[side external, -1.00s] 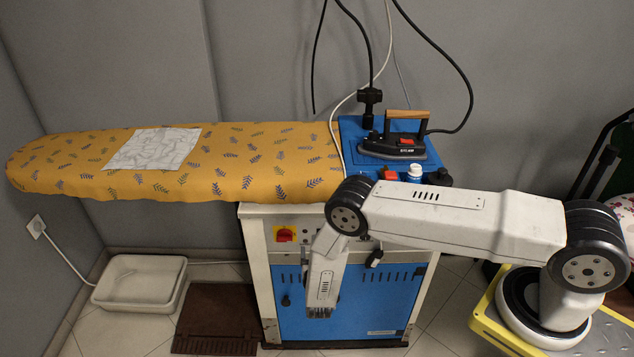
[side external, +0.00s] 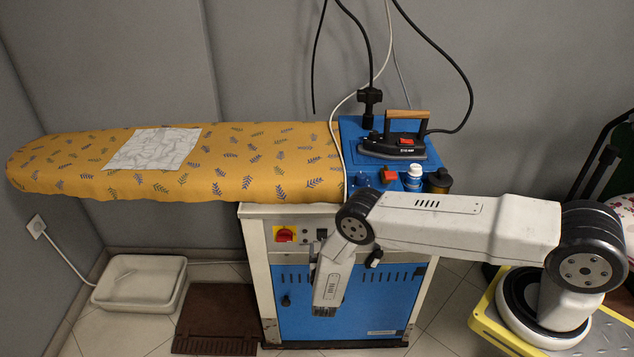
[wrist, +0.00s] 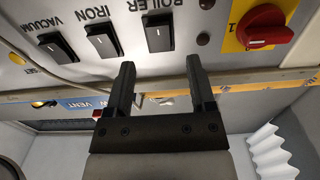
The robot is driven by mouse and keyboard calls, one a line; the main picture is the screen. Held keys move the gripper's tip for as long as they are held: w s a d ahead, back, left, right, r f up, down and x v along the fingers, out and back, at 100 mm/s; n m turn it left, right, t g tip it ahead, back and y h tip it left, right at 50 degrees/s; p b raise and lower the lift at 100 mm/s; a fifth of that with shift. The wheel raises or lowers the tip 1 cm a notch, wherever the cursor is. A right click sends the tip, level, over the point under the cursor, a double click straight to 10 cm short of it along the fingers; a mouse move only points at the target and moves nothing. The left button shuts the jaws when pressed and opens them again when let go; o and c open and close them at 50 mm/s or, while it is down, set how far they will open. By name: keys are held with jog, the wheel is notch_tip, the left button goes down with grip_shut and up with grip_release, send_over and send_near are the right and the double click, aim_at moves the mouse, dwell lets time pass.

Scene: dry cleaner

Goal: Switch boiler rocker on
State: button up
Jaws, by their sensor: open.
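The control panel (wrist: 95,70) fills the upper part of the wrist view. My gripper (wrist: 160,63) is open and empty. Its two fingers point at the panel on either side of the boiler rocker's line, with their tips short of the rocker in the picture. I cannot tell whether they touch the panel. In the side view my wrist hides most of the gripper and part of the panel.
A red rotary knob on a yellow plate (wrist: 262,28) is right of the boiler rocker. On the blue machine top stand an iron (side external: 393,146), a white-and-blue bottle (side external: 414,178) and a dark jar (side external: 439,181). A patterned ironing board (side external: 240,160) extends left over the panel.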

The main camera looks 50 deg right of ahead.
jog(key=shift+x, duration=1.9)
grip_shut()
